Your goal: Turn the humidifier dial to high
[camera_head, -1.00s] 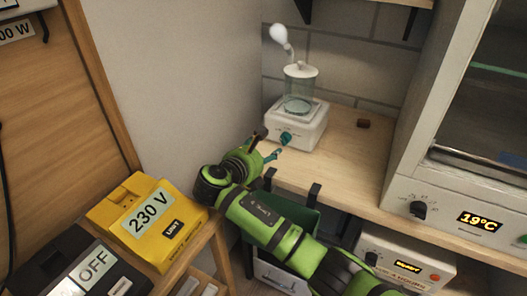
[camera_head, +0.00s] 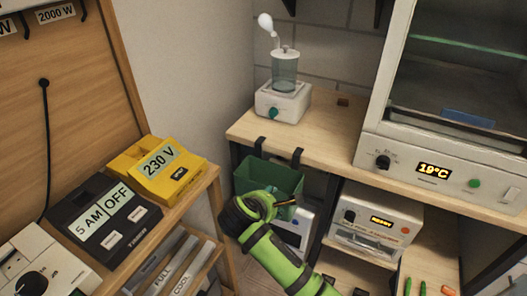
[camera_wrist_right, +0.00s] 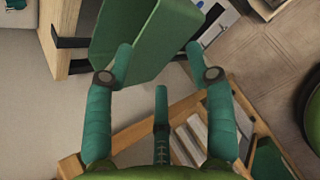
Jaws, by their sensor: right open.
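The humidifier (camera_head: 291,104) stands upright on the wooden bench in the head view, with a white base, a clear tank and a white nozzle. Its teal dial (camera_head: 272,113) is on the front of the base; the setting it points to is too small to read. My right gripper (camera_head: 286,203) is below the bench edge, in front of the green bin and well apart from the dial. My left gripper is out of view.
The green bin (camera_head: 259,175) hangs from the bench edge (camera_head: 330,160). A cabinet reading 19°C (camera_head: 402,162) stands on the right. A yellow 230 V box (camera_head: 145,182) and a black timer box (camera_head: 78,232) sit on the left shelf. The bench by the humidifier is mostly clear.

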